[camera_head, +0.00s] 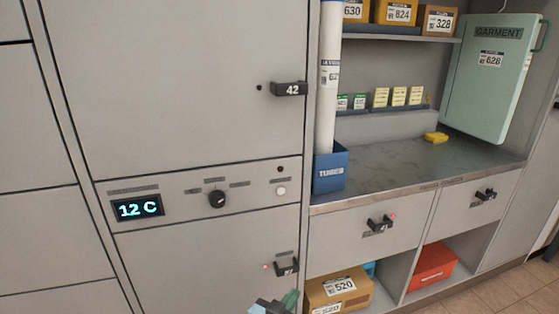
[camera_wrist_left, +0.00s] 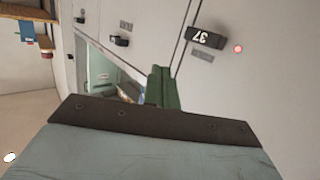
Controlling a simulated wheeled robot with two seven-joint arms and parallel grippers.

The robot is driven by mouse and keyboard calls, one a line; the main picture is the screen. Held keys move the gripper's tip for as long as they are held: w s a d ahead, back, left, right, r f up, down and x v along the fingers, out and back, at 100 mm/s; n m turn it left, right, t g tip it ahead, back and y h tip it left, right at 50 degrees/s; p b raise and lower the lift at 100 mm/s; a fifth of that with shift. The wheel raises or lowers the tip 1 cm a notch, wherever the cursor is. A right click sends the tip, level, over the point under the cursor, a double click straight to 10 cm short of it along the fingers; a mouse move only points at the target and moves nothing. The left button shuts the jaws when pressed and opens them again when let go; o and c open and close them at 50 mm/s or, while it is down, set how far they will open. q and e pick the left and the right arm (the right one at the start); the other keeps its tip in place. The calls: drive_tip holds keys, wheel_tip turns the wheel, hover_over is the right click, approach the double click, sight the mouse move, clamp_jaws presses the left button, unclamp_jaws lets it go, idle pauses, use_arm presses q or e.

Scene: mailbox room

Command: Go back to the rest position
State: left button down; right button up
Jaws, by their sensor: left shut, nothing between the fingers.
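My left gripper (camera_head: 289,300) shows at the bottom edge of the head view, just below the handle of a lower locker door (camera_head: 285,267). Only its tip end is in that view. In the left wrist view its green fingers (camera_wrist_left: 161,88) are together with nothing between them. A dark handle marked 37 (camera_wrist_left: 206,38) with a red light beside it is to the right of the fingers, apart from them. My right gripper is in neither view.
At right are a counter (camera_head: 400,180), a blue holder (camera_head: 330,172) with a white tube, drawers, and lower cubbies with a cardboard box (camera_head: 338,291) and red box (camera_head: 432,267).

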use_arm(q)
drive_tip(key=s+a+f+n+g+y, duration=0.25)
drive_tip(key=s+a+f, duration=0.25)
drive_tip(key=s+a, duration=0.25)
drive_tip(key=s+a+f+n+g+y, duration=0.1)
drive_tip(key=s+a+f+g+y, duration=0.2)
drive_tip(key=s+a+f, duration=0.45)
drive_tip(key=s+a+r+g+y, duration=0.25)
drive_tip(key=s+a+g, duration=0.25)
drive_tip(key=s+a, duration=0.9)
drive_tip(key=s+f+g+p, duration=0.1)
drive_tip(key=s+g+p, duration=0.1)
drive_tip(key=s+p, duration=1.8)
drive_tip(key=p, duration=0.7)
drive_tip(key=shift+d+f, duration=0.25)
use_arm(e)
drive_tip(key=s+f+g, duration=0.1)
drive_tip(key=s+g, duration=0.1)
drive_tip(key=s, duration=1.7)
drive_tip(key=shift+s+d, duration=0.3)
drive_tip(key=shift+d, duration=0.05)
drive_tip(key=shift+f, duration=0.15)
use_arm(q)
wheel_tip(320, 180, down, 4)
drive_tip(key=b, duration=0.3)
drive_tip(key=shift+f+b, duration=0.1)
drive_tip(key=shift+b, duration=0.3)
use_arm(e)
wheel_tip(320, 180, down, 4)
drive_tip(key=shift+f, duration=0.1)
